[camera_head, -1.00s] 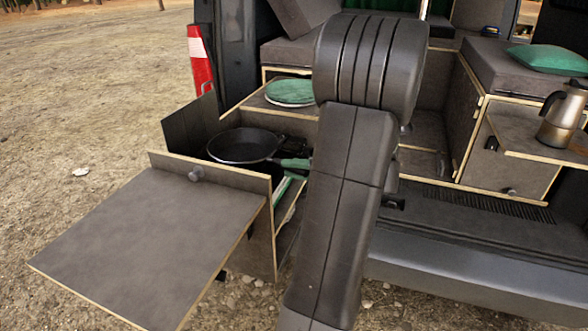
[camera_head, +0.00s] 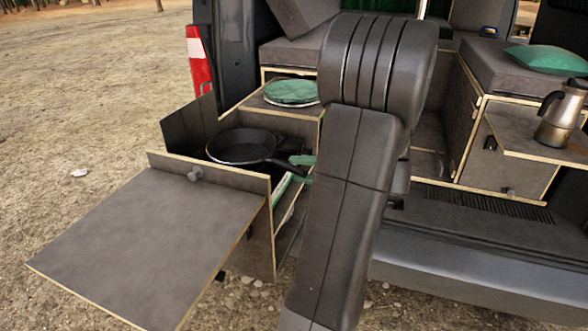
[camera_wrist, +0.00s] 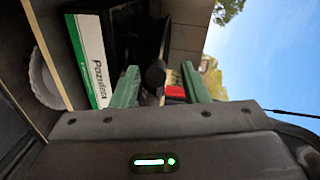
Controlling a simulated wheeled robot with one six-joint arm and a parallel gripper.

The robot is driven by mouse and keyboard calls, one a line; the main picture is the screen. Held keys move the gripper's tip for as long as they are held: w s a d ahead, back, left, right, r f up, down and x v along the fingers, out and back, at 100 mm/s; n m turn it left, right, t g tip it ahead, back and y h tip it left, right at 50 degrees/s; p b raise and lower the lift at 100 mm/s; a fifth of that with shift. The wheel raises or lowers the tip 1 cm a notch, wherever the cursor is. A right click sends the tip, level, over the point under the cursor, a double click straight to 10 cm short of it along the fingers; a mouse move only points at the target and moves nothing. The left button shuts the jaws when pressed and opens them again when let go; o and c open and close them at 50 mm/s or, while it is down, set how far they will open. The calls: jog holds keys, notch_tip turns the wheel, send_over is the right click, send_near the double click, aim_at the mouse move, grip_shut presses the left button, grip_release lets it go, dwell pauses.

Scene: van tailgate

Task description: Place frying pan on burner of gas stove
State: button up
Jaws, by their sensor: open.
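The black frying pan (camera_head: 240,147) sits in the slide-out kitchen box, over the dark gas stove (camera_head: 287,146). The pan covers most of the stove, so I cannot see the burner under it or tell how well the pan is centred. The pan's handle points right, towards my arm. My gripper (camera_head: 302,160) shows only as green finger parts beside the handle; my arm hides the rest. In the wrist view my gripper (camera_wrist: 159,70) is open, with the dark round handle end (camera_wrist: 155,76) between its two green fingers, gaps showing on both sides.
A black panel (camera_head: 189,121) stands at the box's left side. A fold-down board (camera_head: 150,240) juts out in front. Green plates (camera_head: 291,92) lie behind the stove. A moka pot (camera_head: 562,115) stands on the right shelf. A white-green box (camera_wrist: 88,60) shows in the wrist view.

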jog(key=v, duration=0.9)
jog(key=shift+d, duration=0.2)
